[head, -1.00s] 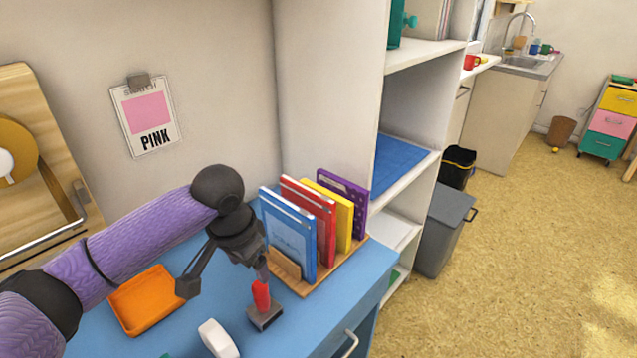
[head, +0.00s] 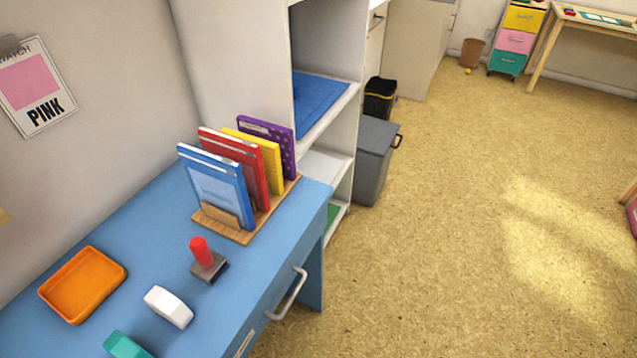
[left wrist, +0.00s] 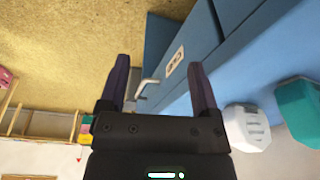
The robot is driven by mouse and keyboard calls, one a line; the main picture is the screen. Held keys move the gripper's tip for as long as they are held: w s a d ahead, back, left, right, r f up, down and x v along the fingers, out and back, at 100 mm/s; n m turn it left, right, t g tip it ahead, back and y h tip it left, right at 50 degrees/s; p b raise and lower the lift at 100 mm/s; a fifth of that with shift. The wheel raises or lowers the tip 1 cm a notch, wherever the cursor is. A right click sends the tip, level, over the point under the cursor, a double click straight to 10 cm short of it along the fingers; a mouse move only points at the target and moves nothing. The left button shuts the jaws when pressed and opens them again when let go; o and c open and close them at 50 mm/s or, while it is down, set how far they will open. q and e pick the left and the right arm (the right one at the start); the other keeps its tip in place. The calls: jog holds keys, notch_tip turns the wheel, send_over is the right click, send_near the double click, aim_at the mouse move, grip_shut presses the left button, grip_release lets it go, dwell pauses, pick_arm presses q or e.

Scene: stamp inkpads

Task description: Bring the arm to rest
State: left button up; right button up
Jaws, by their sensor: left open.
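My left gripper (left wrist: 160,88) shows in the left wrist view with its two fingers spread and nothing between them. It hangs clear of the blue desk, whose front with a drawer handle lies beyond the fingers. The blue desk (head: 150,230) fills the lower left of the head view, and neither arm shows there. A stamp with a red handle (head: 203,254) stands upright on the desk. My right gripper is in neither view.
On the desk are an orange tray (head: 84,284), a white object (head: 168,307), a teal object (head: 127,345) and a wooden rack (head: 222,232) of coloured books. A grey bin (head: 374,160) stands beside the shelf (head: 318,160). The floor on the right is open.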

pick_arm(q)
jog(key=s+f+g, duration=0.1)
jog(key=s+f, duration=0.3)
jog(key=f, duration=1)
jog(key=s+a+f+g, duration=0.1)
jog(key=s+a+f, duration=0.2)
jog(key=s+f, duration=0.5)
jog(key=s, duration=0.4)
jog(key=shift+a+f+m, duration=0.25)
jog(key=shift+a+m, duration=0.05)
jog(key=shift+a, duration=0.05)
